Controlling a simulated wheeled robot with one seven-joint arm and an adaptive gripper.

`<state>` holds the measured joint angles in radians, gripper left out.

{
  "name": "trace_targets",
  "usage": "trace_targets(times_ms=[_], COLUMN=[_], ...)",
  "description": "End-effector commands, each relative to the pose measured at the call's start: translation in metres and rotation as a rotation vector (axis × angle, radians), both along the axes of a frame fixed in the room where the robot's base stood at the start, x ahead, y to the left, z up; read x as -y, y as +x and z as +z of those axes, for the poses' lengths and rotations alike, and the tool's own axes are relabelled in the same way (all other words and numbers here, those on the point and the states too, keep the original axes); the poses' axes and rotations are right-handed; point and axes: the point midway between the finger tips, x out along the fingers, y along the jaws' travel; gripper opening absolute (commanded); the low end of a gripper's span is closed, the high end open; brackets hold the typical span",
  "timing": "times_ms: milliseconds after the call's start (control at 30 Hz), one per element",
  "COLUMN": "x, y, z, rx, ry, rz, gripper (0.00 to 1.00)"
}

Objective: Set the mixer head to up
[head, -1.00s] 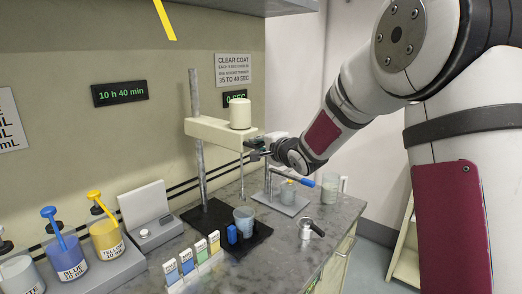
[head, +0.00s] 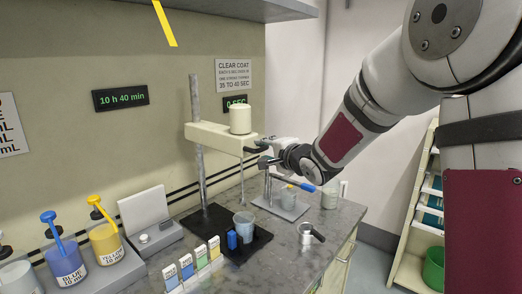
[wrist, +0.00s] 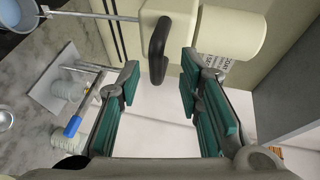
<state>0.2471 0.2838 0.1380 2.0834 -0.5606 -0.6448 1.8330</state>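The mixer head (head: 215,135) is a cream arm on a grey upright post, with a cream motor cylinder (head: 240,120) on top. It sits high on the post, and its thin stirring rod hangs down above the cup (head: 243,222). In the wrist view a dark curved handle (wrist: 158,48) sticks out from the mixer head. My gripper (wrist: 157,82) is open, with teal pads on either side of the handle's line. The handle's tip lies near the gap between the fingertips; contact is not visible. In the head view my gripper (head: 262,152) is at the mixer head's right end.
A press stand with a blue-handled lever (head: 303,186) stands right of the mixer, below my arm. A blue block (head: 232,239) is beside the cup.

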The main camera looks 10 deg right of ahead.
Motion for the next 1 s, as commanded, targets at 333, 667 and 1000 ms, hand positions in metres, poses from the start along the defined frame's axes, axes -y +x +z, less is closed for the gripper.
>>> trace_targets(times_ms=[333, 667, 1000], x=[0.014, 0.017, 0.017], y=[-0.061, -0.074, -0.075], z=[0.014, 0.015, 0.016], rx=[0.003, 0.000, 0.000], ry=[-0.002, -0.001, -0.013], rz=[0.000, 0.001, -0.001], gripper=[0.33, 0.33, 0.33])
